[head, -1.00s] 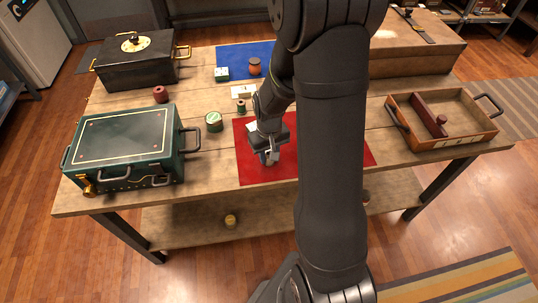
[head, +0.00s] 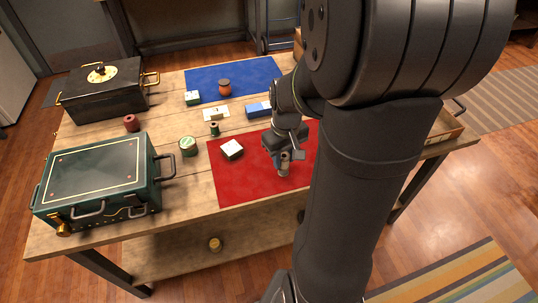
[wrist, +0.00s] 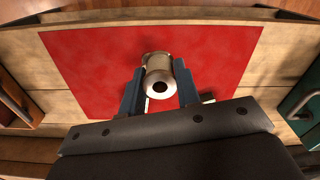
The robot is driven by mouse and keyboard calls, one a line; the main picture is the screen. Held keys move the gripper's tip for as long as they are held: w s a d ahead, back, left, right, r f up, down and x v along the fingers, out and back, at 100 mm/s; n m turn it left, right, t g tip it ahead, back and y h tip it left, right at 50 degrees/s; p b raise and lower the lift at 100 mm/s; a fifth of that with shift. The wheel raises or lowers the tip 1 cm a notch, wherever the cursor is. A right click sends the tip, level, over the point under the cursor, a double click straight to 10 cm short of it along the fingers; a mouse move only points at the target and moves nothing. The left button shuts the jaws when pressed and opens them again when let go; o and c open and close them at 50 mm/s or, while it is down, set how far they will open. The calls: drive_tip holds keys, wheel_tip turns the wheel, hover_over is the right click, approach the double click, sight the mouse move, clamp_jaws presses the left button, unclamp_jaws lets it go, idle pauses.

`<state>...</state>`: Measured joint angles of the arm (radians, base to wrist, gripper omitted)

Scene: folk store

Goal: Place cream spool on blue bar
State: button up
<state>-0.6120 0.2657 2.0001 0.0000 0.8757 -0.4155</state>
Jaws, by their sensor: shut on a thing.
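The cream spool (head: 284,170) stands roughly upright between the fingers of my gripper (head: 285,161), over the red mat. In the wrist view the spool (wrist: 157,66) shows its round end with a dark hole, and the blue fingers of my gripper (wrist: 159,92) close on its sides. I cannot tell how far it is above the mat. The blue bar (head: 258,109) lies on the wooden table behind the red mat, beyond and left of my gripper, partly close behind my arm in the picture. Its top looks clear.
A white-topped block (head: 232,149) sits on the red mat (head: 245,185). A green spool (head: 215,129), white block (head: 215,114) and green tin (head: 188,146) stand left of the bar. An orange spool (head: 224,88) is on the blue mat (head: 250,72). A green case (head: 95,175) is left.

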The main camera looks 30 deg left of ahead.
drive_tip(key=shift+w+r, duration=0.25)
drive_tip(key=shift+w, duration=0.2)
drive_tip(key=w+a+r+m, duration=0.1)
drive_tip(key=w+a, duration=0.3)
drive_tip(key=w, duration=0.5)
drive_tip(key=w+a+r+m, duration=0.1)
drive_tip(key=w+a, duration=0.3)
drive_tip(key=w, duration=0.5)
drive_tip(key=w+a+r+m, duration=0.1)
drive_tip(key=w+a+r, duration=0.15)
drive_tip(key=w, duration=0.65)
hover_over(261, 106)
wheel_tip(261, 106, down, 8)
drive_tip(key=shift+r, duration=0.1)
drive_tip(key=shift+a+f, duration=0.1)
drive_tip(key=shift+f, duration=1.9)
drive_tip(key=shift+f, duration=0.2)
drive_tip(key=o, duration=0.9)
drive_tip(key=shift+o, duration=0.2)
drive_tip(key=shift+r, duration=0.15)
